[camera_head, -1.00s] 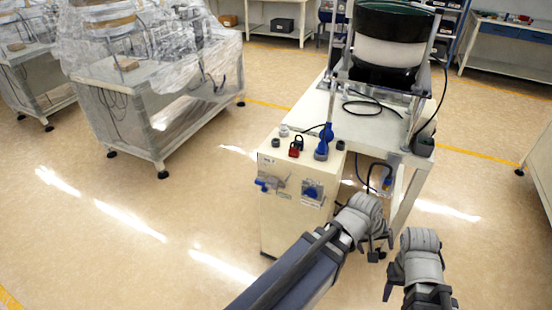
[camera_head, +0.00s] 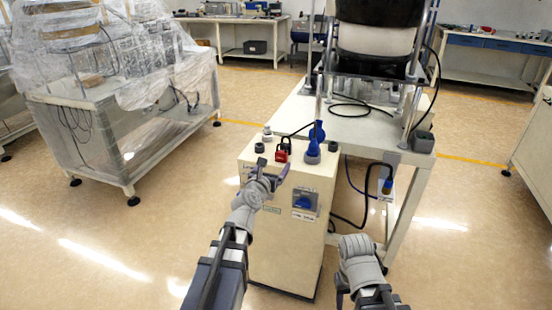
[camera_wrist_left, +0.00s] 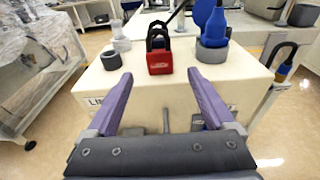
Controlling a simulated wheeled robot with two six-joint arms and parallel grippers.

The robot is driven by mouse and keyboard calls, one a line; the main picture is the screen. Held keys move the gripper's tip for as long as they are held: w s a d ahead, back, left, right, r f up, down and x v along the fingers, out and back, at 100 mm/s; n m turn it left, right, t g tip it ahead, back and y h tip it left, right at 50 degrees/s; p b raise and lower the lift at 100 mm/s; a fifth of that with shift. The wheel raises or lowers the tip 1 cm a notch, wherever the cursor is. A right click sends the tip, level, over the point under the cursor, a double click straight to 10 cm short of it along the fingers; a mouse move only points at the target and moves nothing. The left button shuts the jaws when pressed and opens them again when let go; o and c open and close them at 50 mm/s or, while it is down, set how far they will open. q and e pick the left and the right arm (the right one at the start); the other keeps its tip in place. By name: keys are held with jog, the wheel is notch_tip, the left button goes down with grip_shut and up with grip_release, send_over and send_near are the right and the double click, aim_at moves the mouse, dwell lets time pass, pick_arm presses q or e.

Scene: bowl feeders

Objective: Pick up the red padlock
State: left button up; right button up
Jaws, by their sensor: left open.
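The red padlock (camera_head: 282,155) with a dark shackle stands on top of the cream control box (camera_head: 318,178), near its front edge. In the left wrist view the red padlock (camera_wrist_left: 159,62) is upright, centred ahead of the fingertips. My left gripper (camera_head: 273,171) is in front of the box, just below and short of the padlock. Its two purple fingers (camera_wrist_left: 158,78) are open with nothing between them, and the padlock is beyond them, apart. My right arm (camera_head: 360,265) shows at the lower right, but its fingertips cannot be made out.
A blue plug in a grey socket (camera_head: 313,150) stands right of the padlock. A plastic-covered bench (camera_head: 110,115) is at left, with open floor between.

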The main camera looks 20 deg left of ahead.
aim_at(281, 156)
pick_arm(q)
jog(key=w, duration=0.2)
jog(key=shift+w+f, duration=0.2)
jog(key=shift+w, duration=0.1)
jog(key=shift+w+d, duration=0.1)
jog(key=shift+w, duration=2.55)
jog(key=shift+s, duration=0.1)
grip_shut()
